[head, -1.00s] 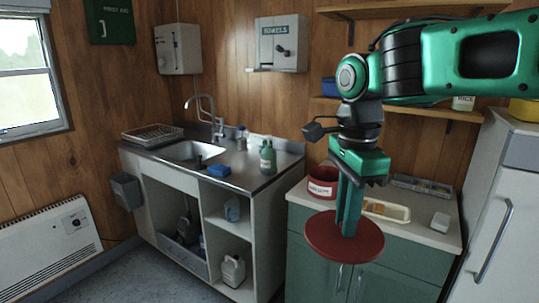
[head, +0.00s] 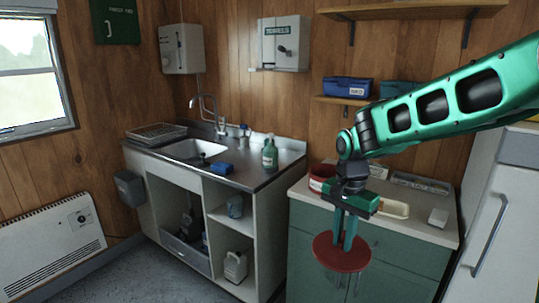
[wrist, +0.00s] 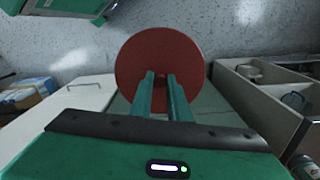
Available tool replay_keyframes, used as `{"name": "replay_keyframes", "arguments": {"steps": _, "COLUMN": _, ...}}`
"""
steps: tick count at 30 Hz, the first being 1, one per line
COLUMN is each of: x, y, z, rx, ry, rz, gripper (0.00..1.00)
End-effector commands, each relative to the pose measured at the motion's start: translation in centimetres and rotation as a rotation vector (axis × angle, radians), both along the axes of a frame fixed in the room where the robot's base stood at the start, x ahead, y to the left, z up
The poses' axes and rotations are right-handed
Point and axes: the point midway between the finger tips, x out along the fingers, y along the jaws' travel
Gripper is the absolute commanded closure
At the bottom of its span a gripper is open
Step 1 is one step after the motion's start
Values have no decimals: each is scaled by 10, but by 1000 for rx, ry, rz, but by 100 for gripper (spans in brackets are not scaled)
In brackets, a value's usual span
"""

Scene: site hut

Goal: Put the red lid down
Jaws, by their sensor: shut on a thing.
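The red lid (head: 341,256) is a flat round disc. It hangs level in the air in front of the green cabinet in the head view. It also shows in the wrist view (wrist: 160,66), beyond the fingers. My gripper (head: 343,243) points down and is shut on the lid near its middle. The grasped part is hidden between the fingertips. A red container (head: 320,178) stands on the worktop behind my gripper, partly hidden by it.
The pale worktop (head: 418,229) over the green cabinet also holds a cream tray (head: 396,208), a white box (head: 438,217) and a grey organiser (head: 420,183). A sink counter (head: 262,180) stands to the left, a white fridge (head: 490,225) to the right.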

Motion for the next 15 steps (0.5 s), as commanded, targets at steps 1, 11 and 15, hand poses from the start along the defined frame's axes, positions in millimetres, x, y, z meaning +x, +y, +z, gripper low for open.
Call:
{"name": "replay_keyframes", "arguments": {"steps": 1, "x": 8, "y": -9, "z": -20, "rx": -2, "ry": 8, "rz": 54, "gripper": 100}}
{"name": "replay_keyframes", "arguments": {"steps": 11, "x": 47, "y": -62, "z": -136, "rx": 3, "ry": 10, "rz": 476, "gripper": 100}}
{"name": "replay_keyframes", "arguments": {"steps": 15, "x": 53, "y": -83, "z": -179, "rx": 5, "ry": 10, "rz": 632, "gripper": 100}}
